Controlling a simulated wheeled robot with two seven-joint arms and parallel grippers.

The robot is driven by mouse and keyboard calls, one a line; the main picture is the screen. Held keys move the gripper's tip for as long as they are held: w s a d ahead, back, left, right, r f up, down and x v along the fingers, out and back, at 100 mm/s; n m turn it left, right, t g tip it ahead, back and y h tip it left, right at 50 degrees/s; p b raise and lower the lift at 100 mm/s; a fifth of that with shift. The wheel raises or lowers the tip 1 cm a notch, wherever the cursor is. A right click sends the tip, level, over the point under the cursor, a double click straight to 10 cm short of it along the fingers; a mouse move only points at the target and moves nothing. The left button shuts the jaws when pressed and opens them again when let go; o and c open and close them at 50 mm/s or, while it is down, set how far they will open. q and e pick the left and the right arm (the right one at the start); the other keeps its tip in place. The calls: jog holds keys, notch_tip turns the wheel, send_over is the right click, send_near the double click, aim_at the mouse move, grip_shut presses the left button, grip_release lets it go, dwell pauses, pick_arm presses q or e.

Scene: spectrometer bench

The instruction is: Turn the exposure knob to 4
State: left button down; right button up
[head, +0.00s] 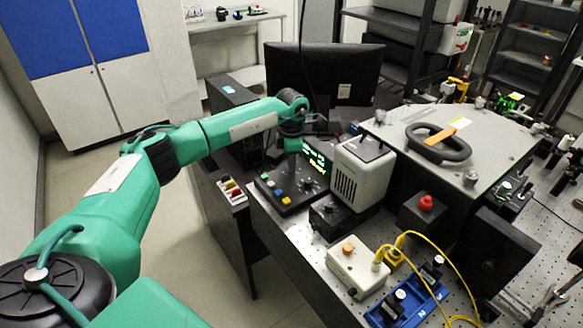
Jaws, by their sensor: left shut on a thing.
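The black control box (290,201) stands on the bench's near left corner. It has coloured buttons on top and a dark screen (315,160) with green and yellow text, too small to read fully. My left arm reaches over from the left, and my left gripper (292,174) points down at the back of the box's panel. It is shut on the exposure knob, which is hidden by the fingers. The knob's scale and pointer cannot be read. My right gripper is not in view.
A light grey instrument (362,172) stands right of the screen, with a dark box (335,215) in front. A monitor (323,75) is behind. A white box (355,268) with an orange knob, yellow cables and a red button (426,202) are at right.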

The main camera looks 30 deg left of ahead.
pick_arm(q)
jog(key=m+b, duration=0.1)
jog(key=m, duration=0.1)
jog(key=shift+f+m+b, duration=0.1)
jog(key=shift+m+b, duration=0.2)
jog(key=shift+m, duration=0.5)
jog(key=shift+m+b, duration=0.7)
jog(key=shift+m, duration=0.8)
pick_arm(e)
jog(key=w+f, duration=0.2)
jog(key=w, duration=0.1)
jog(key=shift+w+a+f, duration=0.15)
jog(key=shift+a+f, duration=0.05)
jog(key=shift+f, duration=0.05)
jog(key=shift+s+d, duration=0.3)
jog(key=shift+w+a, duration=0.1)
